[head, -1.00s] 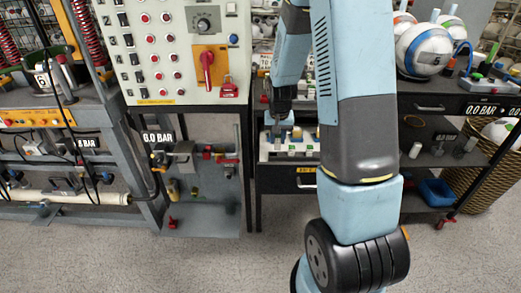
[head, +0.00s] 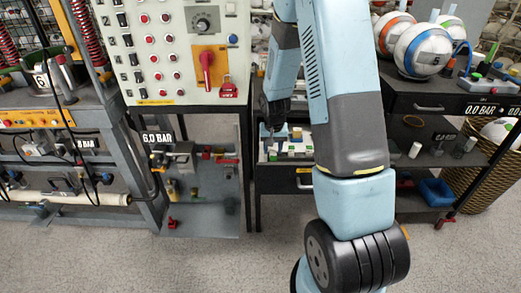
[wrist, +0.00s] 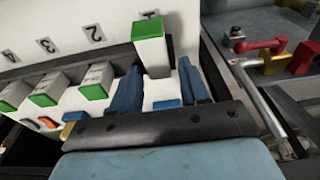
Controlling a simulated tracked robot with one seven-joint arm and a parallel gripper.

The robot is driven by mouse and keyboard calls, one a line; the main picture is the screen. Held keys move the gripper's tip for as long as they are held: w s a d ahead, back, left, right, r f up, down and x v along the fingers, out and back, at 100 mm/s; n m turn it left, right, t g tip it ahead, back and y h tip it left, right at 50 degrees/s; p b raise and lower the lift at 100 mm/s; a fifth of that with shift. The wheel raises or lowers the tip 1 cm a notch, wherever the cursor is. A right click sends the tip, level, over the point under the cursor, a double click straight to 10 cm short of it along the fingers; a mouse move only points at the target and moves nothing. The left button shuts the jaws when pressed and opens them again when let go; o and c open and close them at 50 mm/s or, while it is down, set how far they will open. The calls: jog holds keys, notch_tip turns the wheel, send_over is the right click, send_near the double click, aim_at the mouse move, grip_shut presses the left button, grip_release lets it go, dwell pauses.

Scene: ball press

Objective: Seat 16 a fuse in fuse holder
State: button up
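In the wrist view, a white fuse with a green end (wrist: 150,47) stands at the white holder panel (wrist: 222,110), by the mark "1". My gripper (wrist: 159,66) has its two blue fingers spread apart, one on each side of this fuse's lower part. I see a gap on the right side; contact on the left is unclear. Similar green-ended fuses (wrist: 97,83) sit in a row to the left, by marks 2, 3 and 4. In the head view my gripper (head: 273,130) is low over the small white-and-green parts in the open drawer; its fingertips are too small to judge.
A red-handled valve (wrist: 262,46) and metal parts lie right of the panel in the wrist view. In the head view, a control cabinet (head: 180,50) stands left of the arm. A shelf with balls (head: 423,50) stands right. Grey floor is clear in front.

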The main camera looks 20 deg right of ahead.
jog(key=shift+o, duration=0.8)
jog(key=shift+w, duration=0.1)
jog(key=shift+r, duration=0.1)
